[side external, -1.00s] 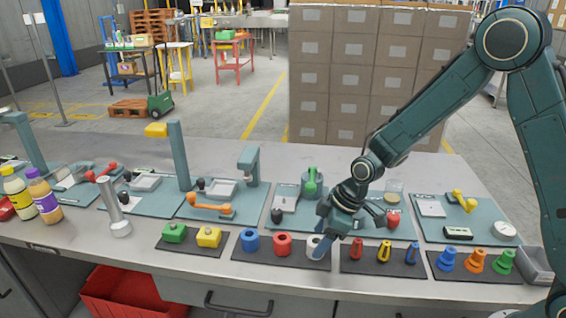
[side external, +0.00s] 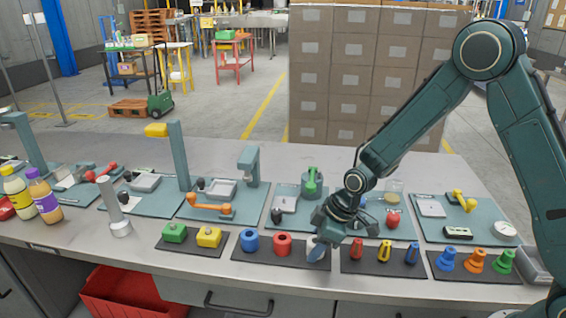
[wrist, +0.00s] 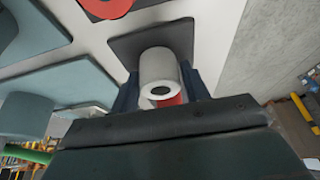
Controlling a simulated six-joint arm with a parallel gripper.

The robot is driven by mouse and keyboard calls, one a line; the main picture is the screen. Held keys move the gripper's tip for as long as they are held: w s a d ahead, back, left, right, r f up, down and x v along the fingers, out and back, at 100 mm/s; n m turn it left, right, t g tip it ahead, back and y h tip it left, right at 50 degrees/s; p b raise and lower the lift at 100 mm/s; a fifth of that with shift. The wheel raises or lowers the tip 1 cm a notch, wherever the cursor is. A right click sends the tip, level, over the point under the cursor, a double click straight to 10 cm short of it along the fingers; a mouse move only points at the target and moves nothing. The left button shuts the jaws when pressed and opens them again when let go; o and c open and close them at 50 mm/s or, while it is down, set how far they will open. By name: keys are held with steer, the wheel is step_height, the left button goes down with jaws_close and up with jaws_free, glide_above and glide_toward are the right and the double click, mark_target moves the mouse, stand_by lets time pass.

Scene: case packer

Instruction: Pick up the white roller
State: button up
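The white roller (wrist: 158,68) stands on a dark mat in the wrist view, with its hollow end facing the camera. My gripper (wrist: 162,88) has one dark blue finger on each side of it. The fingers lie close to its sides; I cannot tell whether they touch it. In the side view my gripper (side external: 318,246) is low over the right end of the mat (side external: 262,256). It hides most of the roller there, with only a pale part showing by the fingertip.
A red ring-shaped part (side external: 282,244) and a blue one (side external: 249,240) stand left of the gripper on the same mat. Another mat with red, yellow and blue parts (side external: 384,250) lies close on the right. A red apple-like object (side external: 393,219) is behind.

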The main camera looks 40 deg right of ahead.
steer(key=c, duration=0.5)
steer(key=shift+r, duration=0.1)
steer(key=shift+c, duration=0.2)
step_height(320, 180, up, 20)
stand_by(0.4)
stand_by(0.4)
